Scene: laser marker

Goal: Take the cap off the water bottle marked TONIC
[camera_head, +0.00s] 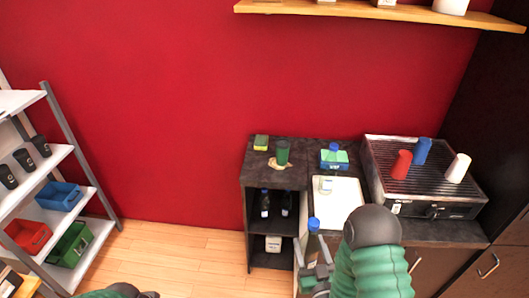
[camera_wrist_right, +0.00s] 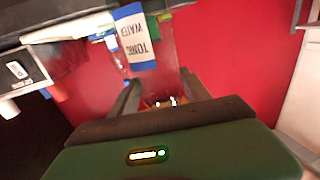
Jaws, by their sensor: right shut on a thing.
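The bottle (camera_head: 313,246) has a blue cap (camera_head: 313,224) on its top and looks roughly upright in the head view. In the right wrist view a clear bottle (camera_wrist_right: 150,72) shows a white and blue label reading WATER and TONIC, upside down in the picture. My right gripper (camera_head: 317,279) is shut on the bottle's lower part, with a finger on each side of it in the wrist view (camera_wrist_right: 160,92). The cap is not clear in the wrist view. Only a bit of my left arm shows at the bottom left of the head view; its gripper is out of sight.
A dark counter holds a green cup (camera_head: 282,152), a sponge (camera_head: 261,142), a blue and green box (camera_head: 334,157) and a white tray (camera_head: 350,205). A grill (camera_head: 425,203) with red, blue and white cups stands right. Dark bottles (camera_head: 265,203) sit on a shelf below.

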